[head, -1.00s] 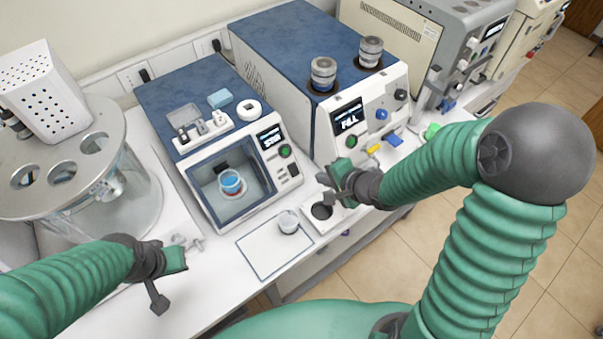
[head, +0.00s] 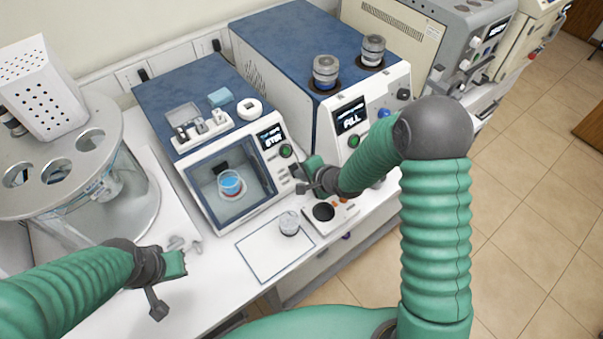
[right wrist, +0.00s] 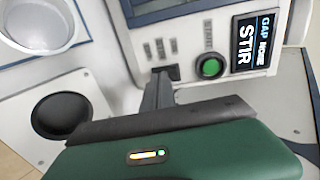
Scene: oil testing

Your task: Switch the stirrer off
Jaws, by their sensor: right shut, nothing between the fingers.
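The stirrer (head: 160,100) is a white box with a blue top. Its lit display (head: 271,137) reads STIR and stands above a green button (head: 285,151). In the right wrist view the display (right wrist: 256,42) and green button (right wrist: 210,68) show clearly. Behind the window is a beaker (head: 230,184) with blue and red contents. My right gripper (head: 298,184) is shut and empty at the lower right of the stirrer's front. In the right wrist view its fingertips (right wrist: 160,78) are by a small dark part, below the button's left side; contact cannot be told. My left gripper (head: 183,262) is over the table, away from the stirrer.
A machine with a FILL display (head: 350,116) stands to the right. A clear cup (head: 289,223) stands at a white mat's (head: 262,256) edge, near a white unit with a dark round hole (head: 324,211). A glass vessel (head: 140,200) is at left.

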